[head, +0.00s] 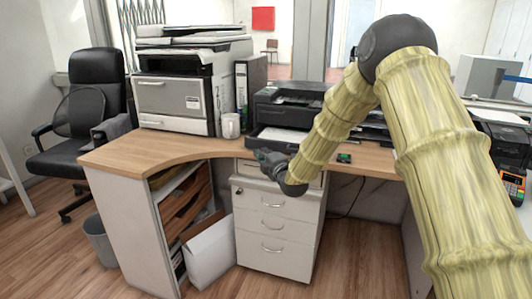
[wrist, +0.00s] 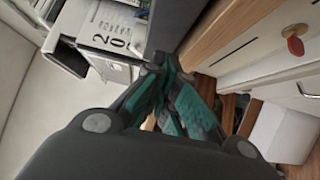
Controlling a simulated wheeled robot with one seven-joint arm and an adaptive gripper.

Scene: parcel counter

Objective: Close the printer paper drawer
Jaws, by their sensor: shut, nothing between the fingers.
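The black printer (head: 290,104) stands on the desk. Its paper drawer (head: 278,138) sticks out at the front, with white paper showing inside. My gripper (head: 263,156) is at the desk's front edge, just in front of and below the drawer. It is shut and empty. In the wrist view my gripper (wrist: 170,75) has its fingers together, pointing towards a dark grey face (wrist: 178,25) that seems to be part of the drawer. I cannot tell whether the fingertips touch it. My arm hides part of the printer's right side in the head view.
A white mug (head: 230,126) and a large grey copier (head: 182,92) stand left of the printer. The wooden desk (head: 165,147) has drawers (head: 275,222) below, one with a red key (wrist: 295,45). A small dark green item (head: 344,158) lies right of my gripper.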

